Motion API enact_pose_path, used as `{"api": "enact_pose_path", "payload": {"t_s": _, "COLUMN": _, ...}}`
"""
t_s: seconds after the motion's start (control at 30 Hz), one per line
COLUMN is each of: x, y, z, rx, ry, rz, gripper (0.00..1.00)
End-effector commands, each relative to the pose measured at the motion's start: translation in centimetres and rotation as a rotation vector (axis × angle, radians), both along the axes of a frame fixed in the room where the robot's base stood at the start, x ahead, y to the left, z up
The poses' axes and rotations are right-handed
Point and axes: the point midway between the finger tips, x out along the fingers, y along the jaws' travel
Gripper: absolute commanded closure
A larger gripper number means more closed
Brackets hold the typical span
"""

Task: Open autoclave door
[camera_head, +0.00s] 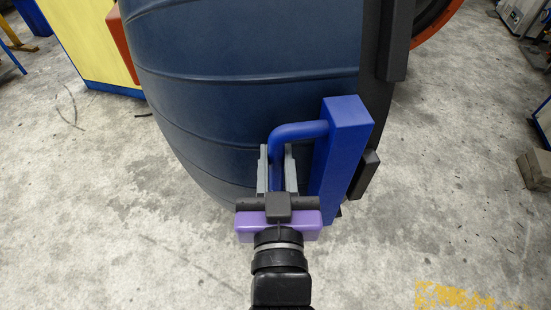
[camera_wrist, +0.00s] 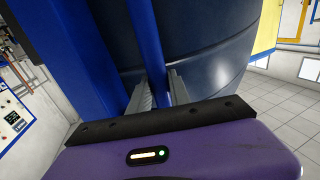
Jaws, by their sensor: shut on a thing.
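The autoclave door (camera_head: 240,50) is a large dark blue ribbed curved surface filling the top middle of the head view; it also shows in the wrist view (camera_wrist: 210,45). A blue bar handle (camera_head: 300,131) bends out from a blue upright block (camera_head: 343,150) at the door's right side. My gripper (camera_head: 276,172) is shut on the handle, with one grey finger on each side of its vertical part. In the wrist view the handle (camera_wrist: 147,40) runs down between the two fingers (camera_wrist: 160,92). The handle's lower end is hidden behind my gripper.
A dark edge strip (camera_head: 396,45) runs along the door's right side, with an orange-red rim (camera_head: 440,28) behind it. A yellow panel (camera_head: 95,40) stands at the upper left.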

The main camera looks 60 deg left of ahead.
Motion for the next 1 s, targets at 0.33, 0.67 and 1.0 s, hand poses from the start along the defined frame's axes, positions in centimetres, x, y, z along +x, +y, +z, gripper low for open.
{"api": "enact_pose_path", "payload": {"t_s": 0.33, "x": 0.3, "y": -0.1, "z": -0.1, "rx": -0.002, "ry": 0.0, "rz": -0.007, "gripper": 1.0}}
{"api": "enact_pose_path", "payload": {"t_s": 0.67, "x": 0.2, "y": -0.1, "z": -0.1, "rx": -0.002, "ry": 0.0, "rz": -0.005, "gripper": 0.55}}
{"api": "enact_pose_path", "payload": {"t_s": 1.0, "x": -0.3, "y": -1.2, "z": -0.3, "rx": 0.0, "ry": 0.001, "rz": -0.005, "gripper": 0.55}}
